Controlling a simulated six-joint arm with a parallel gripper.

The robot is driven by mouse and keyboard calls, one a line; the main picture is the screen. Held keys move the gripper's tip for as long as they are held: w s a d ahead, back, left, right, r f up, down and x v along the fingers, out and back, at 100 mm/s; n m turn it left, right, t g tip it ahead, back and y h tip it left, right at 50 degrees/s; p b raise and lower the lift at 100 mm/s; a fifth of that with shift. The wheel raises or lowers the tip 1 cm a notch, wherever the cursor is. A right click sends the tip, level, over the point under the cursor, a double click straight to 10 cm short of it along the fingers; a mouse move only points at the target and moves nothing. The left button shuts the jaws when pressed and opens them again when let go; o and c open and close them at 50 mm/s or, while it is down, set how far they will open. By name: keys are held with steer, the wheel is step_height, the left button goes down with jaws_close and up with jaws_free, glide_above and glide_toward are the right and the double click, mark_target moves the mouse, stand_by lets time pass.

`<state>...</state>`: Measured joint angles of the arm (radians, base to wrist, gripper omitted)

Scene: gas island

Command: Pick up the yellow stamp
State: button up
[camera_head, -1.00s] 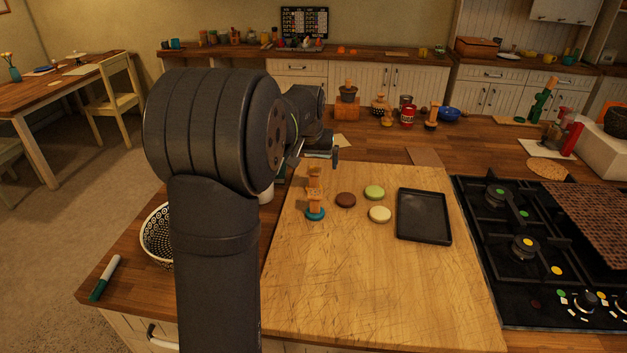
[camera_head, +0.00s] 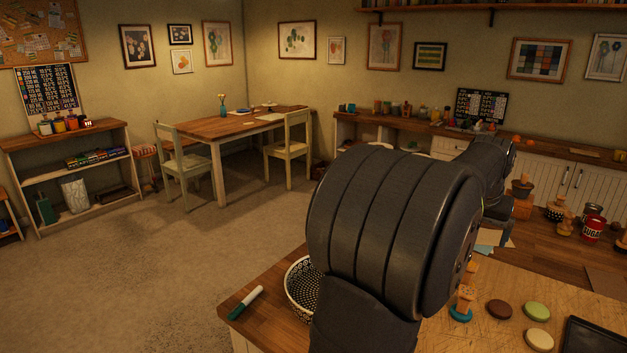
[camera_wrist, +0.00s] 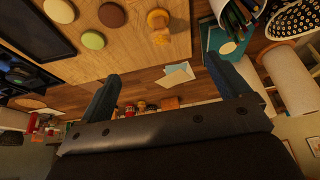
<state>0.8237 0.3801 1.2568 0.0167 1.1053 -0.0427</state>
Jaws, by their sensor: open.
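In the head view a small stamp with a wooden handle and yellowish base (camera_head: 565,227) stands on the far counter, left of the red sugar tin; I cannot be sure that it is the yellow one. In the wrist view small stamps beyond the fingers are too small to tell apart.
Brown (camera_head: 499,309), green (camera_head: 537,311) and cream (camera_head: 539,339) discs lie on the board, beside a black tray (camera_head: 590,336). A patterned bowl (camera_head: 301,287) and a marker (camera_head: 246,302) are at left. A red tin (camera_head: 593,229) stands on the far counter. Papers (camera_wrist: 174,76) lie behind the board.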

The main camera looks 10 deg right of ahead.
mark_target(468, 273)
steer(key=c, duration=0.4)
steer(key=shift+c, duration=0.2)
steer(key=x, duration=2)
steer(key=shift+w+d, duration=0.3)
steer(key=shift+d, duration=0.1)
